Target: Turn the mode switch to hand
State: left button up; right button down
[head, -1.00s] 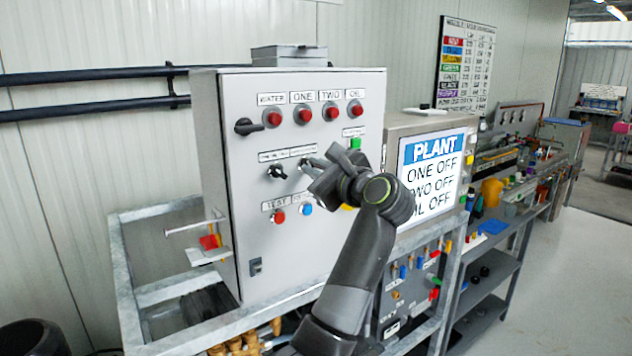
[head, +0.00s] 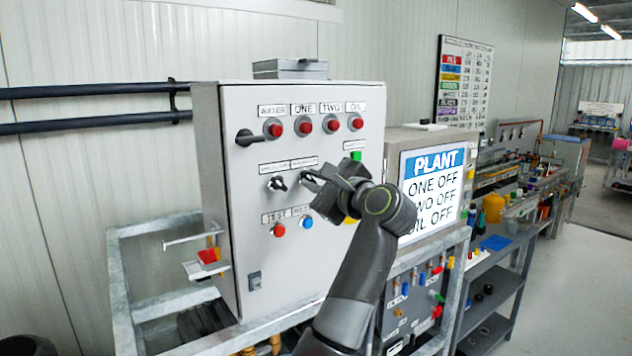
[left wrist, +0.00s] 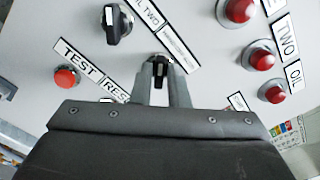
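The mode switch (left wrist: 160,72) appears to be the right-hand of two small black knobs on the grey cabinet door (head: 330,260); its label is too blurred to read. In the left wrist view its knob sits between my two fingers, tilted with the fingers relative to the panel's labels. My left gripper (head: 318,180) is at this knob in the head view and partly hides it. The narrow finger gap (left wrist: 162,85) matches the knob's width, so it looks shut on it. The other knob (head: 277,183) stands to its left, uncovered. My right gripper is out of view.
Red lamps (head: 331,125) run above the switches. The red TEST button (head: 279,230) and blue button (head: 306,222) lie just below. A plant screen (head: 435,190) stands close at the right.

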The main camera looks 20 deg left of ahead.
pick_arm(q)
jog(key=o, duration=0.3)
jog(key=b+v, duration=1.1)
jog(key=v, duration=0.6)
jog(key=shift+b, duration=0.4)
jog(key=shift+s+d+f, duration=0.1)
jog(key=shift+d, duration=0.05)
